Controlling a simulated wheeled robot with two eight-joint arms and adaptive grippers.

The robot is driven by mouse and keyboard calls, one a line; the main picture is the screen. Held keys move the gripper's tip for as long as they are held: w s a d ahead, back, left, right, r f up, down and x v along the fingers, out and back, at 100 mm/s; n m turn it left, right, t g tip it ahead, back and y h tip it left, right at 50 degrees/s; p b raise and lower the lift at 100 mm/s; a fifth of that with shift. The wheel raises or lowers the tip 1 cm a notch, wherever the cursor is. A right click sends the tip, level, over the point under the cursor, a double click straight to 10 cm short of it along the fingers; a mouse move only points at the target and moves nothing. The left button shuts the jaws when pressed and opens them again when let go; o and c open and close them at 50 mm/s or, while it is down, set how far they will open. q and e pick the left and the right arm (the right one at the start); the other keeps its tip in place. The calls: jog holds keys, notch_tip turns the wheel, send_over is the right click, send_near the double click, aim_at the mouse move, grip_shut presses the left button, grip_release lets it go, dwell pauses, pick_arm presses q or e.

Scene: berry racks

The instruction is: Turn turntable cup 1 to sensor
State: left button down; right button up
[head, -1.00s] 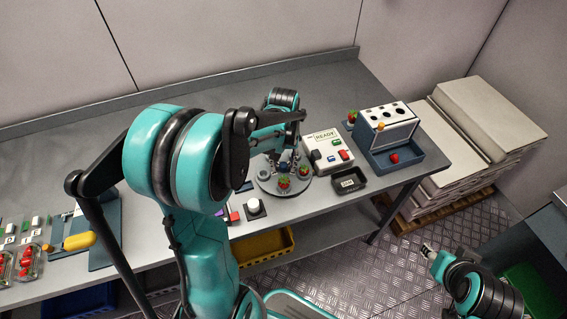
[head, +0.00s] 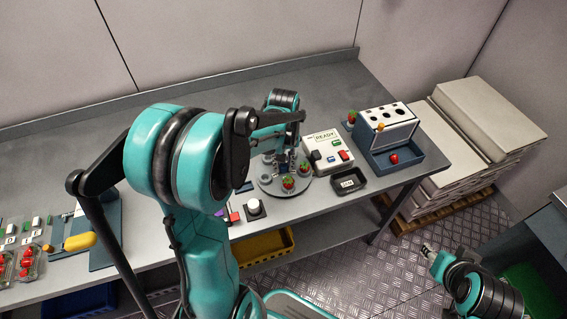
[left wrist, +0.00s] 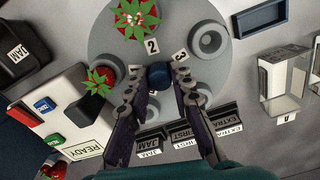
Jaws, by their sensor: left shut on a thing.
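The grey round turntable (head: 266,186) carries cups, two holding strawberries. In the left wrist view the turntable (left wrist: 178,18) has a dark blue knob (left wrist: 160,75) at its middle. My left gripper (left wrist: 160,90) has its fingers on either side of this knob, shut on it. An empty cup (left wrist: 208,40) is near label 3; another is partly behind a finger. In the head view my left gripper (head: 283,158) is mostly hidden. My right gripper (head: 429,251) hangs away from the table.
The READY box (head: 322,143) with coloured buttons stands right of the turntable. A dark JAM tray (head: 363,186) lies in front of it. A blue rack (head: 404,160) with holes stands further right. A white push button (head: 254,207) is near the front edge.

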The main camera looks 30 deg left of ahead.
aim_at(284, 165)
pick_arm(q)
jog(key=shift+n, duration=2.4)
jog(key=c, duration=1.3)
grip_release()
notch_tip(284, 165, up, 12)
